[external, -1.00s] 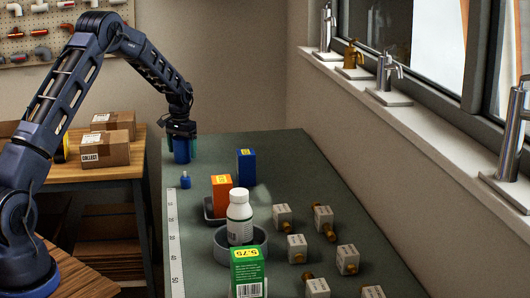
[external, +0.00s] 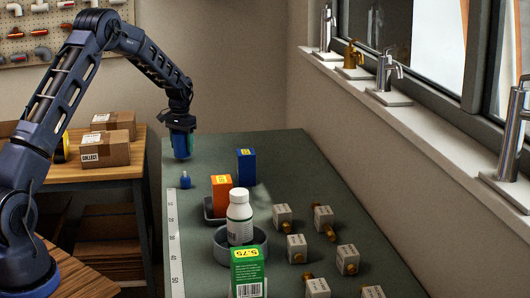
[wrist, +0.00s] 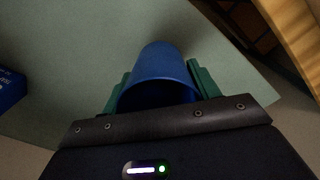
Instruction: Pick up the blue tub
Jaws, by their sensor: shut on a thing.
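The blue tub (external: 181,147) is a plain round tub at the far left end of the green-grey counter in the external view. My gripper (external: 181,131) is shut on it from above. In the wrist view the tub (wrist: 163,72) sits between the two green fingers of my gripper (wrist: 156,85), one on each side. The tub's lower end shows close to the counter top; I cannot tell exactly how large the gap is.
An orange box (external: 221,195), white bottle (external: 240,217) and green box (external: 247,272) stand nearer, with several labelled boxes at right. The counter (external: 290,160) is clear behind them.

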